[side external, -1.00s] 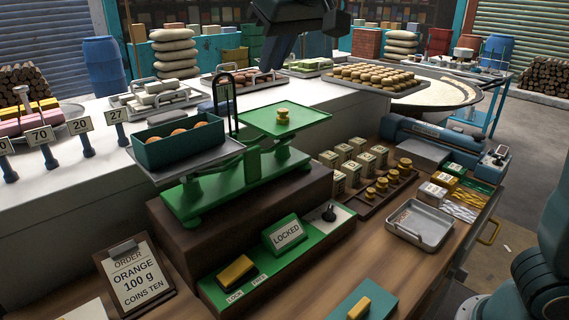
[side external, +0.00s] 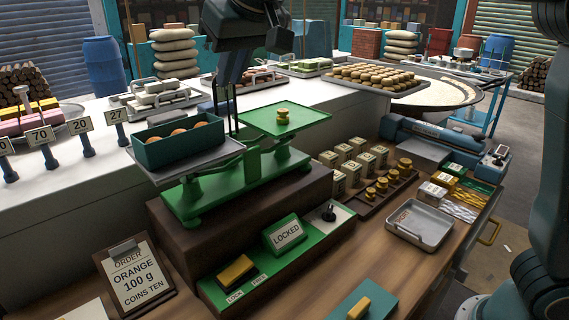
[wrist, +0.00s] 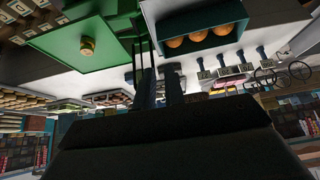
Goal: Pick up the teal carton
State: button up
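The teal carton (side external: 184,150) is an open box with several oranges in it. It stands upright on the grey left pan (side external: 222,153) of the green balance. The wrist view shows it upside down at the top (wrist: 222,41). My gripper (side external: 232,88) hangs above and behind the balance, to the right of the carton, apart from it. In the wrist view its two dark fingers (wrist: 160,76) stand apart with nothing between them.
The balance's green right pan (side external: 285,119) holds a small brass weight (side external: 282,116). Number signs (side external: 80,126) stand at the left. A LOCKED sign (side external: 286,234) and an order board (side external: 135,281) are in front.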

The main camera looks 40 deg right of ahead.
aim_at(216, 117)
jog(key=shift+x, duration=3.1)
jog(key=shift+f, duration=0.15)
jog(key=shift+x, duration=2.6)
jog(key=shift+a, duration=0.1)
jog(key=shift+c, duration=0.4)
grip_shut()
jog(key=shift+r, duration=0.25)
